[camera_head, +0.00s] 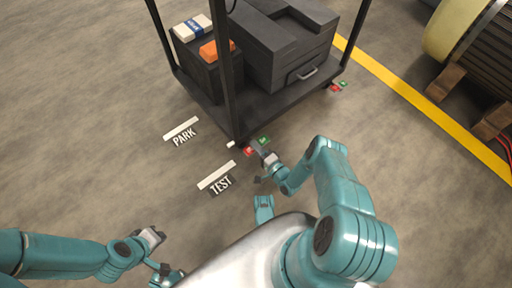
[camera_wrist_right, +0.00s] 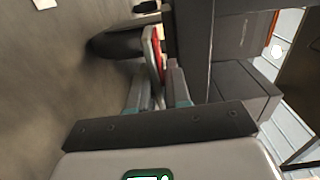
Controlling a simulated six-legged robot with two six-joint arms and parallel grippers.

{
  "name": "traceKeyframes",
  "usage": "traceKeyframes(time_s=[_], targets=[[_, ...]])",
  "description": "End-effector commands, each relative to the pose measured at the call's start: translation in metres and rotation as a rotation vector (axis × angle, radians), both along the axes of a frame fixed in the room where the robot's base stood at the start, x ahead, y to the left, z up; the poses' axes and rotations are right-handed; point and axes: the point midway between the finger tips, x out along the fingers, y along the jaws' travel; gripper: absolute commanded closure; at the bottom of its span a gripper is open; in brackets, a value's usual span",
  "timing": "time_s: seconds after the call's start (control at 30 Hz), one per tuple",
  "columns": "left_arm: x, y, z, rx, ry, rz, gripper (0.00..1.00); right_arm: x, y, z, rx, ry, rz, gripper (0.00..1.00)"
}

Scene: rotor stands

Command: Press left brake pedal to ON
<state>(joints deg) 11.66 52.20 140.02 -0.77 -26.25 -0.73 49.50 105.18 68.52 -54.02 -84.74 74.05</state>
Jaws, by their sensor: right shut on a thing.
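The cart (camera_head: 262,93) stands at the top of the head view. Its left brake pedal, with a red pad (camera_head: 249,151) and a green pad (camera_head: 264,140), sits low at the near corner. My right gripper (camera_head: 262,155) is at this pedal and partly covers it. In the right wrist view, my right gripper's fingers (camera_wrist_right: 158,92) are shut on the pedal, whose red part (camera_wrist_right: 155,52) shows just beyond the tips; its exact tilt is unclear. My left gripper (camera_head: 160,262) is low at the left, away from the cart; its jaw opening is unclear.
The right brake pedal (camera_head: 338,86) is at the cart's right corner. Black boxes and an orange item (camera_head: 216,49) are on the cart. PARK (camera_head: 184,137) and TEST (camera_head: 221,185) labels lie on the floor. A yellow line (camera_head: 420,105) runs at the right.

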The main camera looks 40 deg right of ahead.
Motion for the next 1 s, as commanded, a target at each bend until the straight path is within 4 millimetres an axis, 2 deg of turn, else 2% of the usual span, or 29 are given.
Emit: traceKeyframes(time_s=[0.23, 0.57, 0.6, 0.63, 1.0], targets=[[-0.0001, 0.0, 0.0001, 0.0, 0.0, 0.0, 1.0, -0.0008, 0.0022, -0.0018, -0.209, -0.016, 0.0, 1.0], [-0.0001, 0.0, 0.0001, 0.0, 0.0, 0.0, 1.0, -0.0009, 0.0026, -0.0022, -0.242, -0.019, 0.0, 1.0], [-0.0001, 0.0, 0.0001, 0.0, 0.0, 0.0, 1.0, -0.0009, 0.0026, -0.0022, -0.241, -0.019, 0.0, 0.72], [-0.0001, 0.0, 0.0001, 0.0, 0.0, 0.0, 1.0, -0.0009, 0.0026, -0.0022, -0.241, -0.019, 0.0, 0.63], [-0.001, -0.0002, 0.0026, -0.001, 0.003, 0.0, 1.0, -0.0057, 0.0014, -0.0014, -0.24, -0.017, -0.001, 0.62]])
